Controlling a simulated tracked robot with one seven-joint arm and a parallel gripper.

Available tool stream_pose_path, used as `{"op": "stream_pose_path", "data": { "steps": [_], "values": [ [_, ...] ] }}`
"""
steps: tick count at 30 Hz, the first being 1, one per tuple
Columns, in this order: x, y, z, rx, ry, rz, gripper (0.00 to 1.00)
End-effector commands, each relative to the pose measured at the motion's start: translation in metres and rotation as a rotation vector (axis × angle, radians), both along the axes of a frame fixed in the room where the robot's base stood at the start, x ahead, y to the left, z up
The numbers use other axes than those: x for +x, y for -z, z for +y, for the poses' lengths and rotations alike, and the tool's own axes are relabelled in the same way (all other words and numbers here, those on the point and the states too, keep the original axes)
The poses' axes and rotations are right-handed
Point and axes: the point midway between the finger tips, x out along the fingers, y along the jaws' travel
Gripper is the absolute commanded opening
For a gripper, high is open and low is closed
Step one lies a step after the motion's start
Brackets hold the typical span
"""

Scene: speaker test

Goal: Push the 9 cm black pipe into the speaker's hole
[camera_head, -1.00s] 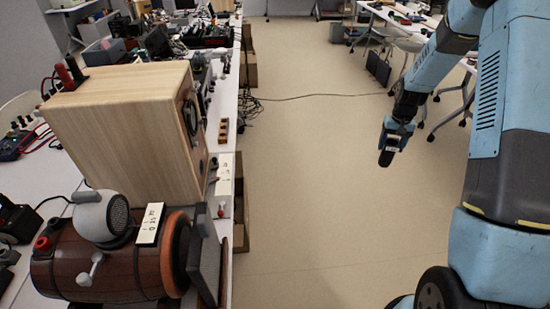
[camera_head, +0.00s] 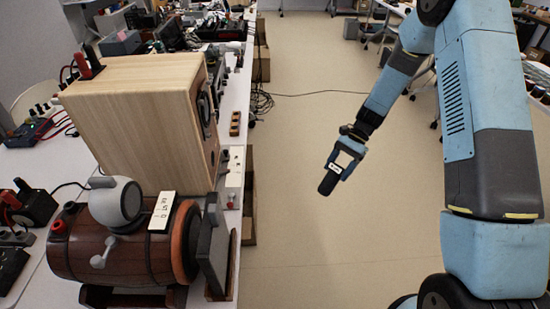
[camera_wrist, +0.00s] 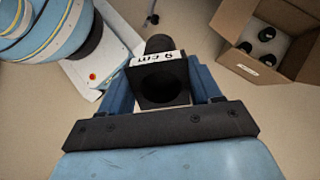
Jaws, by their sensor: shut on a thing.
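The black pipe (camera_head: 327,184), labelled "9 cm" in the wrist view (camera_wrist: 163,82), is held between the two blue fingers of my gripper (camera_head: 343,166). One open end of the pipe faces the wrist camera; its far end points away. In the head view it hangs tilted over the open floor, apart from the speaker. The wooden speaker (camera_head: 140,125) stands on the bench at left. Its front faces right and is seen at a steep angle, with a dark round driver (camera_head: 205,105). A small dark opening below the driver is hard to make out.
A barrel-shaped device (camera_head: 125,250) and an upright grey panel (camera_head: 213,250) stand in front of the speaker. A cardboard box (camera_wrist: 235,20) with black pipes in it sits at upper right in the wrist view.

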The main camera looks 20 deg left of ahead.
Motion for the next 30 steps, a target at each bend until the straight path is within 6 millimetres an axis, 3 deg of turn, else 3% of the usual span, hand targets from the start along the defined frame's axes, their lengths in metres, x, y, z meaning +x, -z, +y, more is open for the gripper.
{"op": "stream_pose_path", "data": {
  "steps": [6, 15, 21, 30],
  "values": [
    [-0.039, -0.013, 0.073, 0.221, 0.246, 0.267, 0.27],
    [-0.065, -0.04, 0.151, 0.523, 0.508, 0.473, 0.27],
    [-0.068, -0.053, 0.18, 0.653, 0.61, 0.518, 0.27],
    [-0.069, -0.058, 0.193, 0.698, 0.645, 0.528, 0.27]
  ]
}}
